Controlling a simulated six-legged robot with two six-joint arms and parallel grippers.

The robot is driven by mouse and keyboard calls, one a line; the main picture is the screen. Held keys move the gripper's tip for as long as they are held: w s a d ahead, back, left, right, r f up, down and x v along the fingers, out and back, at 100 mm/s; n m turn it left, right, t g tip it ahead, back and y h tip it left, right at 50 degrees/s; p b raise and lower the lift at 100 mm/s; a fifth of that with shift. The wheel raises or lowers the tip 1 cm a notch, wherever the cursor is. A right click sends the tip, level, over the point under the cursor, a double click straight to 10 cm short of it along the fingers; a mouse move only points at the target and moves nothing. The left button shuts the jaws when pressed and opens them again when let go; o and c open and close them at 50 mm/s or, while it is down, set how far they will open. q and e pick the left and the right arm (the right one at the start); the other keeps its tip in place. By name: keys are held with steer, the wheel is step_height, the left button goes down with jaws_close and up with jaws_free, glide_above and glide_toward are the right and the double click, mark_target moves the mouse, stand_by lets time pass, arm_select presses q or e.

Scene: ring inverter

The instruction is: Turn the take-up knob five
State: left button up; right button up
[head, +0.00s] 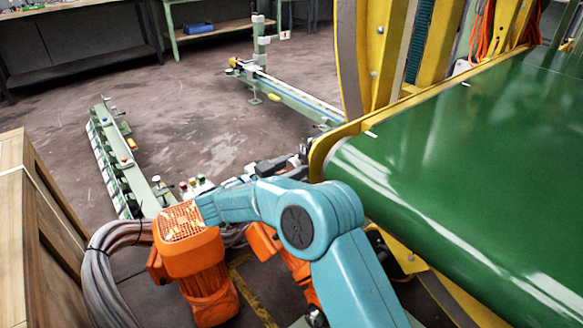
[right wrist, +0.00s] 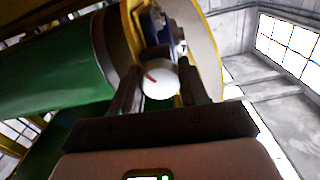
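In the right wrist view, a round white knob (right wrist: 157,82) with a red pointer mark sits between the two dark fingers of my right gripper (right wrist: 158,72). The fingers flank it closely on both sides; I cannot tell whether both press on it. The red mark points to the upper left. The dark right gripper (head: 290,163) is small and partly hidden behind the teal arm, beside the yellow frame. My left gripper is not in view.
A large green belt (head: 455,175) in a yellow frame (head: 372,60) fills the right of the head view. Green rails (head: 120,165) stand on the floor at the left, near a wooden crate (head: 38,230). Workbenches (head: 80,60) line the back.

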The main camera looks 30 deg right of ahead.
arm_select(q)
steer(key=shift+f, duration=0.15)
arm_select(e)
steer(key=shift+m, duration=0.3)
